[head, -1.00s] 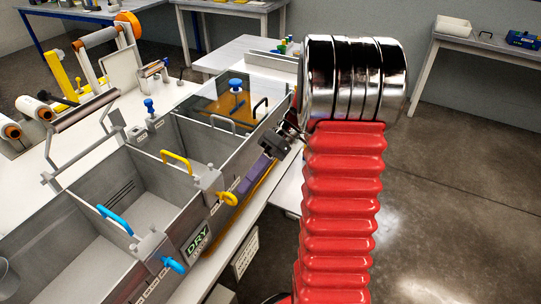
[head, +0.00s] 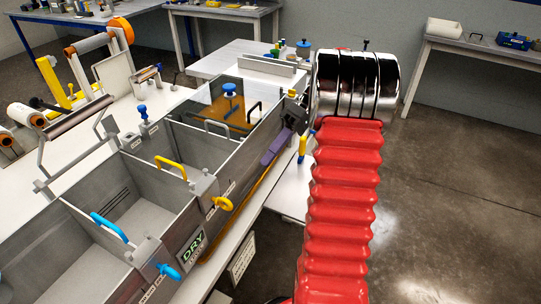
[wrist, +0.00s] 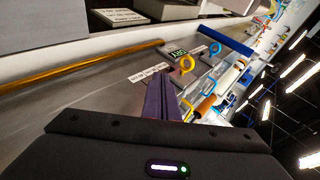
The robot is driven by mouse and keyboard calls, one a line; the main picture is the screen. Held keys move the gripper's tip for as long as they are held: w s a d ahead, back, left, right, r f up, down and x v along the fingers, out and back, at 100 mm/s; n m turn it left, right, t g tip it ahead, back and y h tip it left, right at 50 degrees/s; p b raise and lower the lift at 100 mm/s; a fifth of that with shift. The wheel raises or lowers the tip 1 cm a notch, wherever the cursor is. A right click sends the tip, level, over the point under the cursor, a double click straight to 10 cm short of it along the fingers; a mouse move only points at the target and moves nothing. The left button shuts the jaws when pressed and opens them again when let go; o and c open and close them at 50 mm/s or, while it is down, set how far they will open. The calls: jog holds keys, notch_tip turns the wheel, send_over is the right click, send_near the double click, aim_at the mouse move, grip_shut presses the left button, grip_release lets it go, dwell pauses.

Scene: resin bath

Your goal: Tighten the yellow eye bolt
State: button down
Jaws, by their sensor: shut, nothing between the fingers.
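The yellow eye bolt (head: 222,203) sticks out of the front wall of the grey bath, below the yellow handle (head: 172,167). It also shows in the wrist view (wrist: 187,64), past the fingertips, its ring upright. How far it is screwed in cannot be told. My gripper's purple fingers (head: 265,160) are together and empty, in front of the bath wall, to the right of the bolt and apart from it. They also show in the wrist view (wrist: 160,96), pointing away from the camera.
A blue eye bolt (head: 168,272) sits farther left on the same wall, near a blue handle (head: 108,226) and the DRY label (head: 193,246). A black handle (head: 254,112) stands behind my fingers. A yellow and blue object (head: 303,148) stands beside my arm. The floor at right is clear.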

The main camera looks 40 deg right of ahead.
jog(key=c, duration=2.3)
grip_release()
jog(key=shift+a, duration=0.15)
jog(key=shift+o, duration=1)
jog(key=shift+a+r, duration=0.2)
jog(key=shift+a, duration=0.15)
jog(key=shift+o, duration=1)
jog(key=a+r+h, duration=0.2)
jog(key=a, duration=0.3)
jog(key=shift+s+a+m+g+h, duration=0.3)
jog(key=shift+s+m, duration=0.1)
jog(key=s+a+r+m+t+h, duration=0.1)
jog(key=s+a+t+h, duration=0.2)
jog(key=s+a, duration=0.3)
jog(key=s+a+r+m+t+h, duration=0.2)
jog(key=s+a+h, duration=0.3)
jog(key=a, duration=0.5)
jog(key=shift+s+a+t, duration=0.3)
jog(key=shift+s+t, duration=0.05)
jog(key=shift+t, duration=0.55)
jog(key=shift+a+r, duration=0.1)
